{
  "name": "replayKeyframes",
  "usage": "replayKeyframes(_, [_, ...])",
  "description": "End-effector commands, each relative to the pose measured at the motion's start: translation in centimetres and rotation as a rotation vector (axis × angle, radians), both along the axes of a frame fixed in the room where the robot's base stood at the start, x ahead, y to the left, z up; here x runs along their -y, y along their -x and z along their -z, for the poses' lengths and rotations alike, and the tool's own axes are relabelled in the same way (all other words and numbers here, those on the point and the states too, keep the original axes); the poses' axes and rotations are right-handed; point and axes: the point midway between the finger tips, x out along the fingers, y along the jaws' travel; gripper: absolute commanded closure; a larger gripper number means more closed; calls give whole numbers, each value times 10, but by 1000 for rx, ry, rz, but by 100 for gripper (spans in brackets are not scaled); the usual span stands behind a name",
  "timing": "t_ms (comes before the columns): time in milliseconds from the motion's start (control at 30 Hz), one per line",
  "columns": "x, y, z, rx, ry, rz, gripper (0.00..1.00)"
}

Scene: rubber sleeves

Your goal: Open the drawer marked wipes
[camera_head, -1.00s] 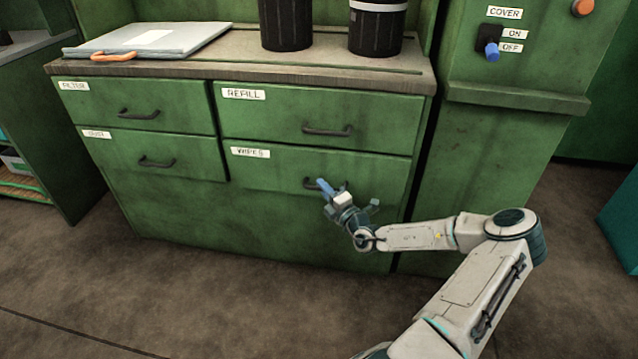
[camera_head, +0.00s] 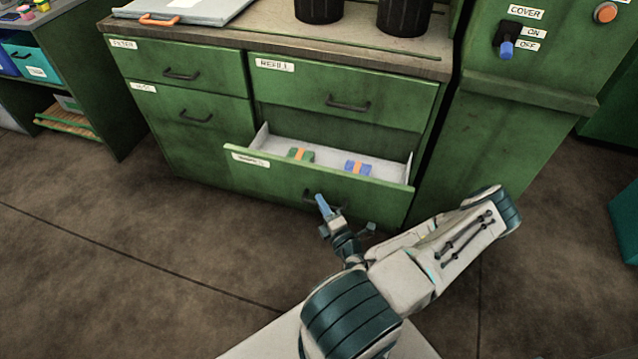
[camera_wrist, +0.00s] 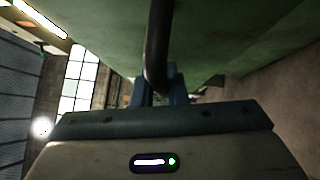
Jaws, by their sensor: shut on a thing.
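The wipes drawer (camera_head: 270,180) is the lower right drawer of the green cabinet and stands pulled well out. Its label is at the left of its front and is too blurred to read now. Inside lie a green-and-orange item (camera_head: 300,154) and a blue-and-orange item (camera_head: 358,168). My gripper (camera_head: 324,206) is at the middle of the drawer front, shut on the dark drawer handle. In the wrist view the handle (camera_wrist: 157,45) runs down between the blue fingertips (camera_wrist: 160,88). Part of the handle is hidden by my gripper in the head view.
The refill drawer (camera_head: 400,104) above and the filter drawer (camera_head: 150,68) at the left are shut. Two dark canisters stand on the worktop (camera_head: 290,36). A panel with a cover switch (camera_head: 507,45) is at the right. The floor at the left front is clear.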

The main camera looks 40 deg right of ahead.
Motion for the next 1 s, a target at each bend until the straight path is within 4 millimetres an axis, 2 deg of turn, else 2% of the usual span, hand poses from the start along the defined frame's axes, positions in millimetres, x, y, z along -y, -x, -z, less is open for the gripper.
replayKeyframes(300, [-21,19,-1,2,1,7,100])
replayKeyframes(733, [-23,20,1,1,3,8,100])
replayKeyframes(767, [-23,20,1,1,3,8,82])
replayKeyframes(800, [-23,20,1,1,3,7,71])
replayKeyframes(833, [-24,20,1,0,3,6,66])
replayKeyframes(1000, [-26,19,1,1,2,0,66])
